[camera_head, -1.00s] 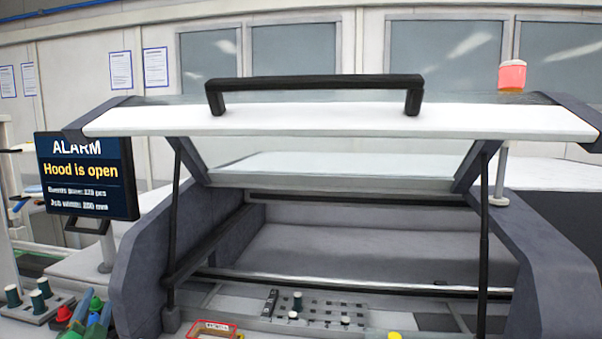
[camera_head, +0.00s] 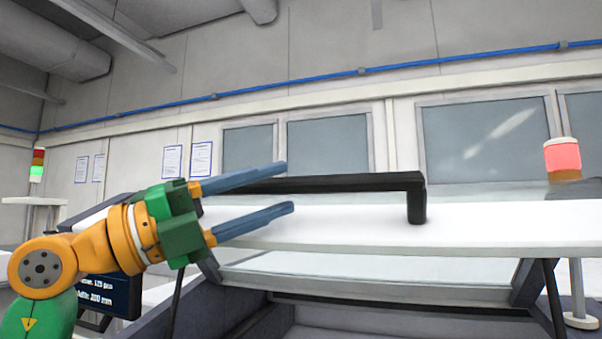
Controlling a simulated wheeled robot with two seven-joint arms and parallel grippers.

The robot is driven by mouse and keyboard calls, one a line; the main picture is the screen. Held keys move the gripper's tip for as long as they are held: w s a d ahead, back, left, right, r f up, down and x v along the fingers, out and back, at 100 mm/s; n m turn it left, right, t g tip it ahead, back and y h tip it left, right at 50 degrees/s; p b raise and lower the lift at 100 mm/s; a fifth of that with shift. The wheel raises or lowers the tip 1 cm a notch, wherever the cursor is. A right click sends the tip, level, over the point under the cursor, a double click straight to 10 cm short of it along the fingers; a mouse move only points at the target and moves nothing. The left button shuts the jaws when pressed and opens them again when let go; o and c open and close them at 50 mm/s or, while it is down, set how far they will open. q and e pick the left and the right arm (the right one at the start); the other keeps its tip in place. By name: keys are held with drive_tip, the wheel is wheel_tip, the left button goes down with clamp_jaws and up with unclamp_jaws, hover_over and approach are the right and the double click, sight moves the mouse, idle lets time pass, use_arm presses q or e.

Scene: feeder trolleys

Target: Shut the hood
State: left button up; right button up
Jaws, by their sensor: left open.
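The hood (camera_head: 480,226) is raised, with its white front edge spanning the middle of the head view. A black bar handle (camera_head: 350,183) stands on that edge; its right leg shows and its left end is hidden behind my gripper. My left gripper (camera_head: 290,188) comes in from the left, open, with two blue fingers pointing right. The fingers overlap the left part of the handle in the picture; I cannot tell if they touch it. Nothing shows between the fingers but the hood and handle behind them. My right gripper is not in view.
A screen (camera_head: 112,290) stands at the lower left, mostly covered by my left arm. A lamp with a red top (camera_head: 562,158) stands at the right behind the hood. A dark strut (camera_head: 554,298) supports the hood at the right. The space above the hood is clear.

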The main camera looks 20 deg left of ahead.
use_arm(q)
drive_tip(key=shift+w+d+r+p, duration=0.35)
drive_tip(key=shift+w+d+r, duration=0.1)
drive_tip(key=shift+d+r, duration=0.1)
drive_tip(key=shift+w+d, duration=0.1)
drive_tip(key=shift+w, duration=0.2)
drive_tip(key=shift+w+f, duration=0.1)
drive_tip(key=shift+w, duration=0.15)
drive_tip(key=shift+d, duration=0.15)
clamp_jaws()
idle(0.4)
